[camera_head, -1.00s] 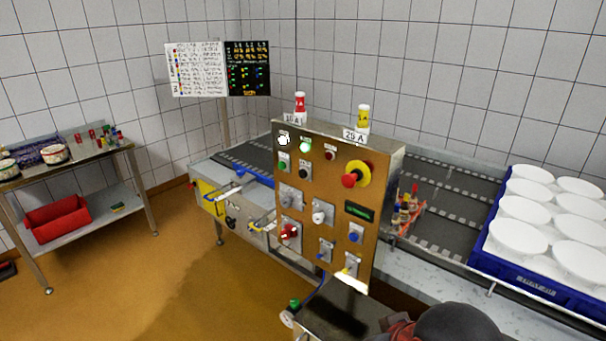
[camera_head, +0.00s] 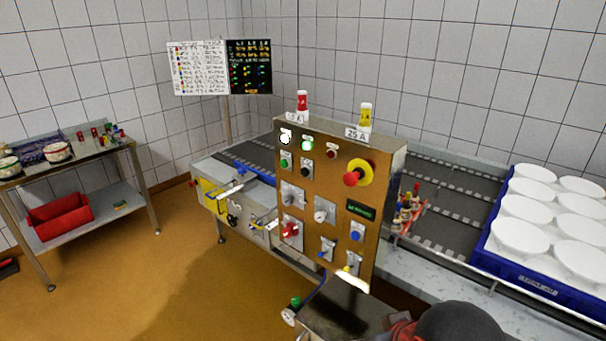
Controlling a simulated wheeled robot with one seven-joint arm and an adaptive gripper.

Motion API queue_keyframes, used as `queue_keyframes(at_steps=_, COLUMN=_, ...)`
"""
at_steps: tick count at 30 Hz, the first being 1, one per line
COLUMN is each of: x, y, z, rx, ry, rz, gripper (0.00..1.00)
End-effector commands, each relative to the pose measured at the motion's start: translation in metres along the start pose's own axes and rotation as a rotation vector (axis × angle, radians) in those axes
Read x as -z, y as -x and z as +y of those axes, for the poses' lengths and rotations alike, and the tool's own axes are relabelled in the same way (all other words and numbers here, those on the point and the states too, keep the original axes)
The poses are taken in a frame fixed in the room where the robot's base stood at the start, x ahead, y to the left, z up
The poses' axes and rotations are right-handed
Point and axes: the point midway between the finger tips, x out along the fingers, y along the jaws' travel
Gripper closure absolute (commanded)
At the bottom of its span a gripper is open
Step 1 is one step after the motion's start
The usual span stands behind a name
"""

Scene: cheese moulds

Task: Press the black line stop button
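The black button (camera_head: 306,169) sits on the upper left of the brown control panel (camera_head: 340,196). It is just right of a green button (camera_head: 285,162) and below a lit green lamp (camera_head: 307,144). Nothing covers it in this view. My gripper is not in view. Only a dark rounded part of my arm (camera_head: 462,327) shows at the bottom right, below and right of the panel and apart from it.
A red mushroom button on a yellow disc (camera_head: 359,173) is right of the black button. Switches and a blue button (camera_head: 357,232) fill the lower panel. A conveyor (camera_head: 450,205) runs behind, with a blue crate (camera_head: 485,250) of white moulds.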

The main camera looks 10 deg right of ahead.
Motion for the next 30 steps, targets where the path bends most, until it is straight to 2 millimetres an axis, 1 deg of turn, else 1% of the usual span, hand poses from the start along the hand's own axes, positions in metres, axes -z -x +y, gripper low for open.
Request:
queue_keyframes(at_steps=2, x=0.0000, y=0.0000, z=0.0000, rx=0.000, ry=0.000, rz=0.000, gripper=0.75)
queue_keyframes(at_steps=15, x=0.0000, y=0.0000, z=0.0000, rx=0.000, ry=0.000, rz=0.000, gripper=1.00)
queue_keyframes(at_steps=30, x=0.0000, y=0.0000, z=0.0000, rx=0.000, ry=0.000, rz=0.000, gripper=1.00)
